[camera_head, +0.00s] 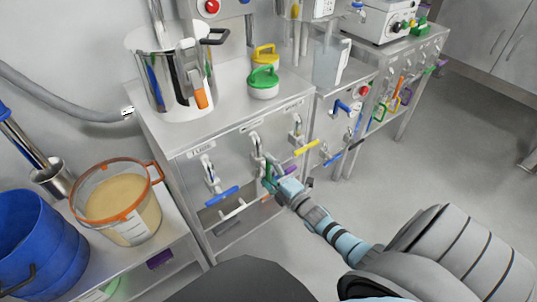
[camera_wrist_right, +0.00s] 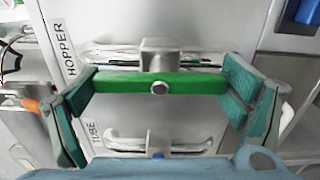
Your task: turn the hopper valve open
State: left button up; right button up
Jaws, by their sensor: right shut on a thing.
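The hopper valve shows as a green bar handle (camera_wrist_right: 160,84) with a round centre bolt, next to a HOPPER label (camera_wrist_right: 58,48) in the right wrist view. In the head view the green handle (camera_head: 268,184) stands about upright on the cabinet front, below a bent pipe (camera_head: 257,148), and is partly hidden by my gripper. My right gripper (camera_head: 277,190) is at this handle. In the wrist view its two teal-padded fingers (camera_wrist_right: 160,88) are shut on the bar's ends. My left gripper is not in view.
A blue-handled valve (camera_head: 221,196) is to the left and a yellow-handled one (camera_head: 306,147) to the right. A steel pot (camera_head: 172,75) and a green-lidded jar (camera_head: 263,82) stand on top. A tan-filled tub (camera_head: 117,205) is at left. Open floor (camera_head: 400,170) lies right.

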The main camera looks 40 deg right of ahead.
jog(key=o, duration=0.9)
jog(key=shift+s, duration=0.15)
jog(key=s, duration=1.1)
jog(key=shift+s+a, duration=0.15)
jog(key=shift+s, duration=0.25)
